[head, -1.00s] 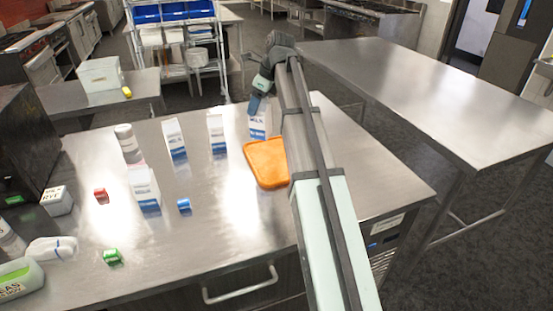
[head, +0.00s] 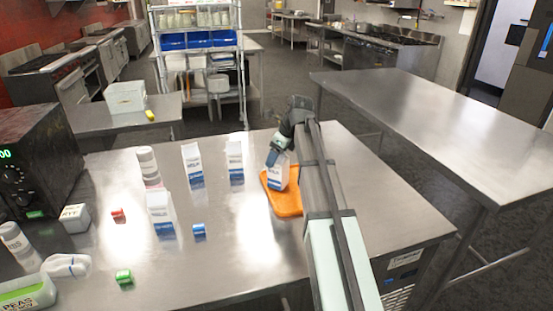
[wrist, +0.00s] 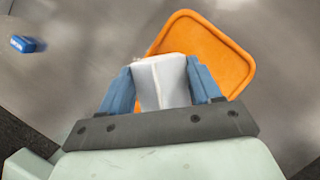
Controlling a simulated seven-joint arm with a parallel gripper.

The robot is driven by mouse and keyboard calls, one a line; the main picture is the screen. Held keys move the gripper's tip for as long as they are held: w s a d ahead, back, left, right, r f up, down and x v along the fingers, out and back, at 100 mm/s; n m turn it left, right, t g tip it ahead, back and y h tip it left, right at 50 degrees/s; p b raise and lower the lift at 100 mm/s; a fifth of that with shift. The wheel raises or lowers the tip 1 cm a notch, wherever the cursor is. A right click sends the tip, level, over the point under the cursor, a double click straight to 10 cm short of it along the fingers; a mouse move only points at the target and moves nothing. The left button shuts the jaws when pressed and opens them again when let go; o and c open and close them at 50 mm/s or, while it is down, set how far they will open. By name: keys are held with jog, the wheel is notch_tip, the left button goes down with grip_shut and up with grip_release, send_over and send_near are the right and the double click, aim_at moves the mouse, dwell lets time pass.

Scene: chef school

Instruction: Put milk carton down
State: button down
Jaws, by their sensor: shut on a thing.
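My gripper (head: 277,150) is shut on a white and blue milk carton (head: 281,174), which is slightly tilted. In the wrist view the milk carton (wrist: 161,80) sits between the two blue fingers of my gripper (wrist: 160,85). The carton overlaps the orange tray (head: 286,204) in the head view. In the wrist view the orange tray (wrist: 215,50) lies beneath and behind the carton. I cannot tell whether the carton's base touches the tray. My arm hides the tray's right side in the head view.
Similar cartons stand at left: one (head: 193,166), another (head: 235,163) and a nearer one (head: 160,214). A white bottle (head: 148,166), a blue block (head: 199,231), a red block (head: 118,215) and a green block (head: 124,277) are on the steel table (head: 235,265). Bare table lies left of the tray.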

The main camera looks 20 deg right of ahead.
jog(key=shift+f, duration=0.45)
jog(key=shift+c, duration=1)
grip_release()
jog(key=shift+f, duration=0.15)
jog(key=v, duration=1.2)
jog(key=shift+o, duration=0.4)
